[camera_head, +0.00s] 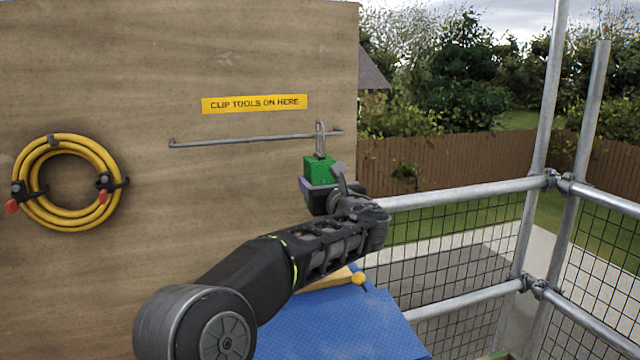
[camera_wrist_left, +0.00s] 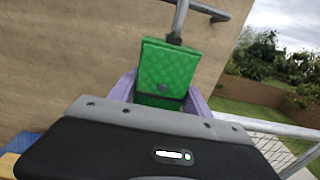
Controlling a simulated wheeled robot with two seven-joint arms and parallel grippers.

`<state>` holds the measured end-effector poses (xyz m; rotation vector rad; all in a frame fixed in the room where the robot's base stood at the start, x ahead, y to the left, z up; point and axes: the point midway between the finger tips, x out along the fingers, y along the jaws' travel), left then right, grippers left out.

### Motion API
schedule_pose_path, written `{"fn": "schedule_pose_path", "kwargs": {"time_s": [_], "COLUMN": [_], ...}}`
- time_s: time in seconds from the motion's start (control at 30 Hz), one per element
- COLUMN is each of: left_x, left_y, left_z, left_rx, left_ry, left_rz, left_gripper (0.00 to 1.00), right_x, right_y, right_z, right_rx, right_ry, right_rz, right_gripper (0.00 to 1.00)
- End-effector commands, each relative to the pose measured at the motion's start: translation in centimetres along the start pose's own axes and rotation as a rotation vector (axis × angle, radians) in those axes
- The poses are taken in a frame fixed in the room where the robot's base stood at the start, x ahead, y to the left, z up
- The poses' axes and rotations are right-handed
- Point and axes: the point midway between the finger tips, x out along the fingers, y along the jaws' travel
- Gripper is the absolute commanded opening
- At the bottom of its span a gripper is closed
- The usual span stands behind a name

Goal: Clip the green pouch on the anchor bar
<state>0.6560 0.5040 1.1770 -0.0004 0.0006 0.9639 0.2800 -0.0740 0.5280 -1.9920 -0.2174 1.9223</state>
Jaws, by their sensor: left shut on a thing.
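The green pouch (camera_head: 319,169) is held in my left gripper (camera_head: 322,190), close to the right end of the anchor bar (camera_head: 240,140). In the left wrist view the pouch (camera_wrist_left: 168,68) sits upright between purple fingers (camera_wrist_left: 160,96). A grey metal clip (camera_head: 320,138) rises from the top of the pouch to the bar. In the wrist view the clip (camera_wrist_left: 180,20) meets the bar (camera_wrist_left: 207,10) near its bent end. I cannot tell whether the clip is around the bar or only in front of it. My right gripper is out of view.
A yellow sign (camera_head: 254,103) is above the bar on the wooden board (camera_head: 190,230). A coiled yellow hose (camera_head: 66,222) hangs at left. A blue surface (camera_head: 345,325) with a yellow-handled tool (camera_head: 335,281) lies below my arm. Metal rails (camera_head: 460,192) and mesh stand at right.

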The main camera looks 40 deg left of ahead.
Motion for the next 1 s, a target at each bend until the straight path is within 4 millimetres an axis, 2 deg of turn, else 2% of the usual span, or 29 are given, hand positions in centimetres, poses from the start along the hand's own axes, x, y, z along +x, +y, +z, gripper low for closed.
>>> {"fn": "schedule_pose_path", "kwargs": {"time_s": [0.6, 1.0], "left_x": [1.4, 1.5], "left_y": [0.0, 0.0], "left_z": [0.3, 0.2], "left_rx": [0.000, -0.001], "left_ry": [-0.003, -0.002], "left_rz": [0.001, 0.001], "left_gripper": [0.00, 0.00], "right_x": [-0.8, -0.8], "right_y": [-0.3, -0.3], "right_z": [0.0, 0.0], "right_rx": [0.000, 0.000], "right_ry": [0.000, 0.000], "right_rz": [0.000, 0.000], "right_gripper": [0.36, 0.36]}}
